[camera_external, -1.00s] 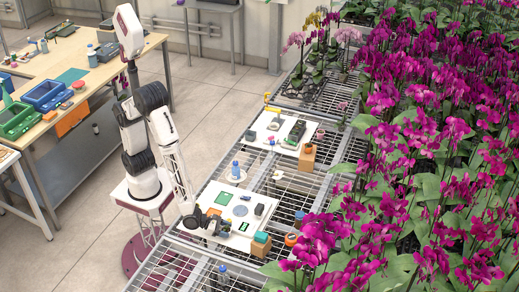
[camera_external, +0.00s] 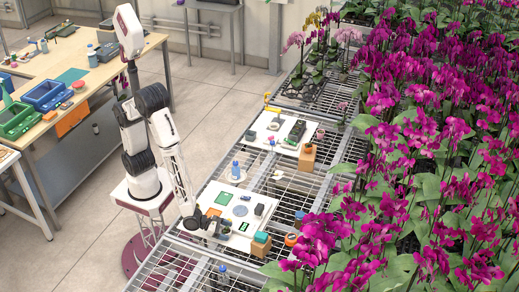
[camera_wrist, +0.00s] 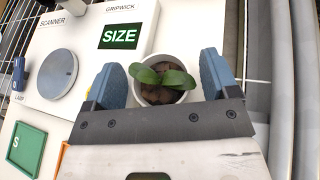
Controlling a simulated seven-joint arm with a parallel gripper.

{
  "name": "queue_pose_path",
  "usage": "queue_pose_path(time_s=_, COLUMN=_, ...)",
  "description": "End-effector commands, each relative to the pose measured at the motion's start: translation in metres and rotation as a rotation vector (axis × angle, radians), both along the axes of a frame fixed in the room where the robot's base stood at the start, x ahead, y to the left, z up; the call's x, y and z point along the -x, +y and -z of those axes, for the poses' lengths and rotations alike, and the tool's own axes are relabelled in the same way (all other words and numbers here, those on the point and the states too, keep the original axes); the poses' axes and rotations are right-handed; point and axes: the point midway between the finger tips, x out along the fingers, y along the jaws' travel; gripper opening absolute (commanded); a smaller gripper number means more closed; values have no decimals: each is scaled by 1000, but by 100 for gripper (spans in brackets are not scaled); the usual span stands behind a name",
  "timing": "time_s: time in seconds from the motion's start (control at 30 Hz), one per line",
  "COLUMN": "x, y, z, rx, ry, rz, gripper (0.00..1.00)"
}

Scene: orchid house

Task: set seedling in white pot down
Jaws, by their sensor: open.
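The seedling in the white pot (camera_wrist: 160,93) shows in the wrist view, with a few green leaves over brown potting bark. It sits between the two blue-grey fingers of my gripper (camera_wrist: 160,85). The fingers are open on either side of it, and a gap shows beside the pot. The leaves and the gripper's front edge hide part of the pot's rim and its base. In the external view my gripper (camera_external: 207,224) is low over the near left edge of the white board (camera_external: 222,200). The pot cannot be made out clearly there.
In the wrist view the board bears a grey scanner disc (camera_wrist: 57,74), a green SIZE display (camera_wrist: 120,36) and a green tray (camera_wrist: 27,149) marked S. Orchids crowd the right side.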

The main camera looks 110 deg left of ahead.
Motion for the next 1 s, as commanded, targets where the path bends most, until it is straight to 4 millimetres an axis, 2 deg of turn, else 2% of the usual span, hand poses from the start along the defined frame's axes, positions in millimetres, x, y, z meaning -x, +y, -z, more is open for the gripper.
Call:
queue_pose_path(time_s=0.17, x=1, y=0, z=-3, rx=0, ry=0, rz=0, gripper=80)
queue_pose_path(time_s=0.37, x=12, y=-5, z=-8, rx=0, ry=0, rz=2, gripper=80)
queue_pose_path(time_s=1.0, x=86, y=-28, z=-40, rx=0, ry=-2, rz=2, gripper=80)
